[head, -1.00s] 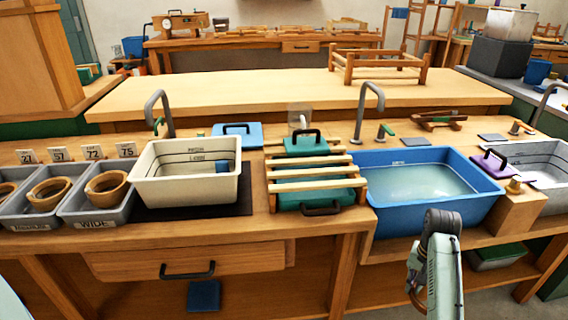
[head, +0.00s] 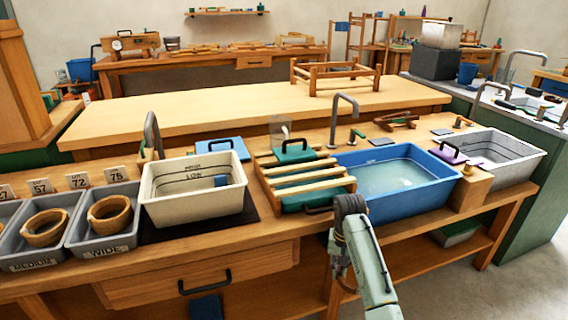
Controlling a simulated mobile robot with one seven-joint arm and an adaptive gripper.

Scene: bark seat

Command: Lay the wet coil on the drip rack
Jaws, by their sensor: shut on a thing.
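The drip rack (head: 306,178) is a set of pale wooden slats over a green tray, between the cream tub and the blue tub. My arm rises at the lower middle, in front of the bench edge. My gripper (head: 338,268) hangs below the bench top, partly hidden behind my arm link. It is shut on a thin brown coil (head: 345,284), of which only a small curved part shows. The coil is apart from the rack, lower and nearer to me.
The blue water tub (head: 440,199) stands right of the rack, the cream tub (head: 160,212) left of it. Grey bins (head: 103,250) hold brown coils at the left. A black-handled drawer (head: 200,275) is below. A tall tap (head: 334,120) rises behind the rack.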

